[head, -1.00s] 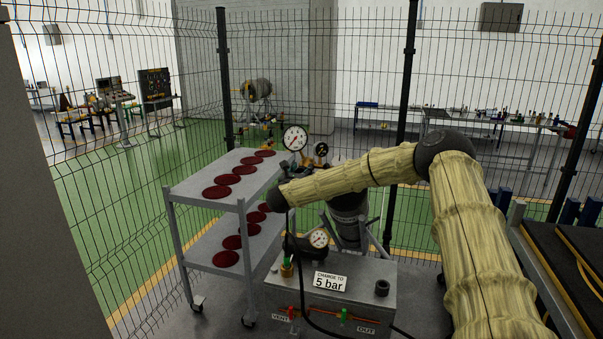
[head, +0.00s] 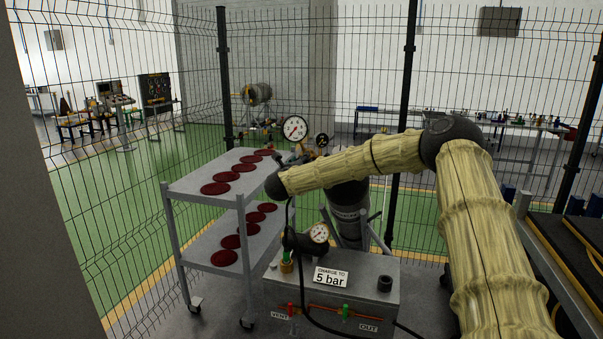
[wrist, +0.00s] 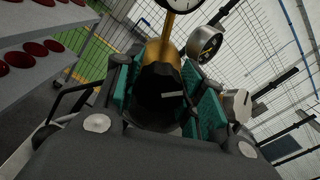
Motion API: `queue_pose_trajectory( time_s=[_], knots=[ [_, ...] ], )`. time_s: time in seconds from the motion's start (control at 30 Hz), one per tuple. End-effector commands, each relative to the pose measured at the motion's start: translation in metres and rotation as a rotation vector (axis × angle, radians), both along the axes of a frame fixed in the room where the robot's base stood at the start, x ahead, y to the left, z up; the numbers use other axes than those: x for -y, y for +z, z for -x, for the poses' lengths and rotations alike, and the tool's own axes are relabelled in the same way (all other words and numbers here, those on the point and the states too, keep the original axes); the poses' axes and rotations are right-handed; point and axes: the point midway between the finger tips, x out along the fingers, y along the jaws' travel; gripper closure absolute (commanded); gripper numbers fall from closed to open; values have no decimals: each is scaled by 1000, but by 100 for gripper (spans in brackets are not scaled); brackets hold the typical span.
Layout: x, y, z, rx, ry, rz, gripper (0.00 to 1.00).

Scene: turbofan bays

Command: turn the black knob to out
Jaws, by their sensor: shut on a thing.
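The black knob (wrist: 160,92) is in the middle of the wrist view, faceted and dark, with a short white mark pointing right. My gripper (wrist: 166,88) is shut on it, with one teal pad on each side. A brass stem (wrist: 175,40) runs up behind the knob to a white dial gauge (wrist: 168,3), which also shows in the head view (head: 295,128). In the head view my arm's end hides the knob and the fingers. No "out" marking shows beside the knob.
A pale knob (wrist: 237,104) and a second gauge (wrist: 205,45) stand close to my gripper's right. Below are a dark cylinder (head: 348,212) and a grey box (head: 335,308) with VENT and OUT labels. A shelf cart (head: 200,185) stands left; wire fence lies behind.

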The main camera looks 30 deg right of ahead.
Motion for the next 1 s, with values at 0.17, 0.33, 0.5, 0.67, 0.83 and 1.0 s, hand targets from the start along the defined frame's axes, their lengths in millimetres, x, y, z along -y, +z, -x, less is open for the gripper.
queue_pose_trajectory(
  time_s=[0.17,0.33,0.5,0.67,0.83,1.0],
  knots=[
    [-1,-5,-1,-122,1,107,85],
    [-1,-4,-1,-242,0,209,85],
    [-2,-4,-1,-349,2,298,85],
    [-1,-3,-1,-428,1,366,85],
    [-2,-3,-2,-486,0,415,85],
    [-2,-3,-2,-520,1,443,85]
  ],
)
